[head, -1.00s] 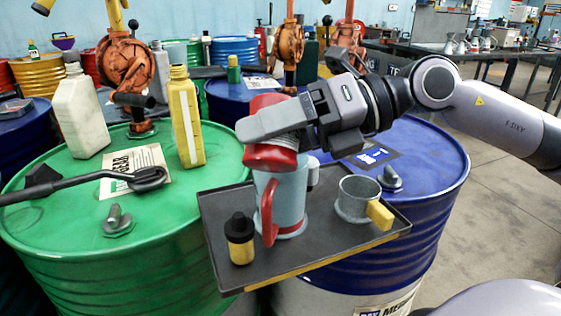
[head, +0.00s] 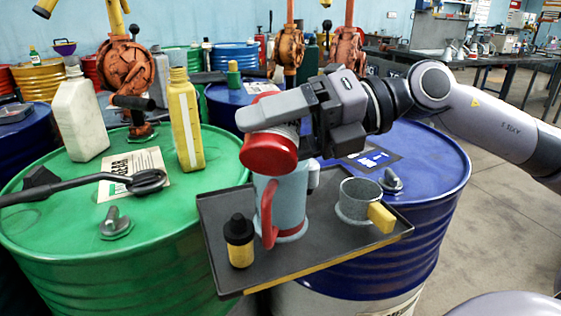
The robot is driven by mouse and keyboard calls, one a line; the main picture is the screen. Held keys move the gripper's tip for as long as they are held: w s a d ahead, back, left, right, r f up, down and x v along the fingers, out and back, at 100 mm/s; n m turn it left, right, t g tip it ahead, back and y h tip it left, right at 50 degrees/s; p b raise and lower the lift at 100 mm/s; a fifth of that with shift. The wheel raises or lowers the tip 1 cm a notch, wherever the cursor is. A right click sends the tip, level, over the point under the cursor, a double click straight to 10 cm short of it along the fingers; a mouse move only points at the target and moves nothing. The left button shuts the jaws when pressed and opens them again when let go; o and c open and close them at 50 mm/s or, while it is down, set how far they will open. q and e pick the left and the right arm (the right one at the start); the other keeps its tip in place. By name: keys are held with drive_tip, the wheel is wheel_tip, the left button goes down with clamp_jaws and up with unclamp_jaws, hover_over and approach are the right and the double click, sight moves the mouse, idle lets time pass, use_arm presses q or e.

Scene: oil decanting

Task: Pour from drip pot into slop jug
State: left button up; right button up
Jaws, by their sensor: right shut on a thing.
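My right gripper (head: 290,108) is shut on a red pot (head: 268,153), which I take to be the drip pot. The pot is tilted, with a round red end facing the camera; the gripper covers its middle. It is right above a light blue-grey jug with a red handle (head: 267,212), which I take to be the slop jug. The jug stands upright on a dark tray (head: 300,262). The pot hides the jug's mouth, so I cannot see any liquid or whether they touch. My left gripper is not in view.
On the tray, a small black-capped yellow bottle (head: 239,241) stands left of the jug and a grey cup with a yellow handle (head: 357,200) right of it. A green drum (head: 60,215) at left holds a white bottle (head: 79,115) and a yellow bottle (head: 185,120).

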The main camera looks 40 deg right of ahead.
drive_tip(key=shift+f+m, duration=0.15)
drive_tip(key=shift+m, duration=0.15)
drive_tip(key=shift+r+m, duration=0.25)
drive_tip(key=shift+m, duration=0.05)
drive_tip(key=shift+r+m+y+b, duration=0.15)
drive_tip(key=shift+m+y+b, duration=0.25)
drive_tip(key=shift+y, duration=0.1)
drive_tip(key=shift+w+d+f+m+y+b, duration=0.3)
drive_tip(key=shift+w+d+f+m+b, duration=0.1)
drive_tip(key=shift+m+b, duration=0.2)
idle(0.5)
drive_tip(key=shift+r+m, duration=0.2)
drive_tip(key=shift+m, duration=0.2)
idle(0.3)
drive_tip(key=shift+w+d+r+m+y, duration=0.15)
drive_tip(key=shift+r+m+y, duration=0.3)
drive_tip(key=shift+m, duration=0.35)
idle(0.5)
drive_tip(key=shift+m, duration=0.3)
drive_tip(key=shift+w+d+r+m+y, duration=0.15)
drive_tip(key=shift+w+r+m+y, duration=0.1)
drive_tip(key=shift+m+y, duration=0.35)
idle(0.6)
drive_tip(key=shift+w+d+r+m, duration=0.15)
drive_tip(key=shift+r+m, duration=0.1)
drive_tip(key=shift+m, duration=0.65)
